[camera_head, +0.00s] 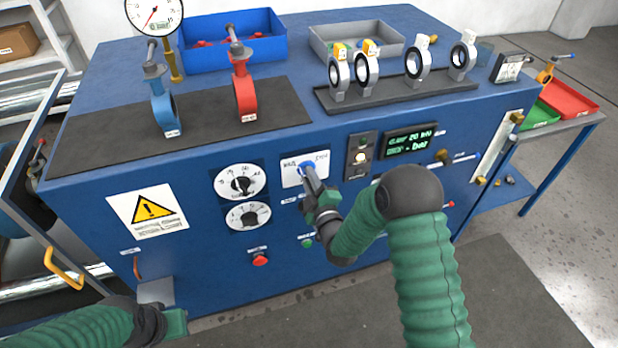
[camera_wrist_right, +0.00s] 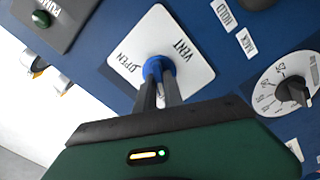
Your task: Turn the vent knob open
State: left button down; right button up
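The vent knob (camera_wrist_right: 158,66) is small and blue. It sits on a white plate (camera_wrist_right: 186,38) marked VENT and OPEN, on the blue bench's front panel. The plate also shows in the head view (camera_head: 319,165). My right gripper (camera_wrist_right: 162,78) has its two dark fingers close together, one on each side of the knob, and appears shut on it. In the head view my right gripper (camera_head: 308,172) reaches the plate and partly hides the knob. My left gripper (camera_head: 176,322) is low at the left, apart from the panel controls, with its fingers not clear.
Two dials (camera_head: 240,181) are left of the plate. A switch panel (camera_head: 360,156) and a display (camera_head: 410,143) are to its right. A red button (camera_head: 260,260) and a green button (camera_head: 307,243) are below. Valves stand on the bench top (camera_head: 300,75).

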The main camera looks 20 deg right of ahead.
jog(key=shift+f, duration=0.1)
grip_shut()
jog(key=shift+f+m+b, duration=0.1)
jog(key=shift+m+b, duration=0.2)
jog(key=shift+m, duration=0.1)
jog(key=m+b, duration=0.2)
jog(key=m, duration=0.5)
jog(key=m+b, duration=0.3)
jog(key=m, duration=0.5)
jog(key=m+b, duration=0.2)
jog(key=m, duration=0.6)
jog(key=shift+s+d+f, duration=0.1)
jog(key=shift+d+f, duration=0.05)
jog(key=shift+d, duration=0.25)
jog(key=o, duration=0.6)
grip_release()
jog(key=shift+r, duration=0.2)
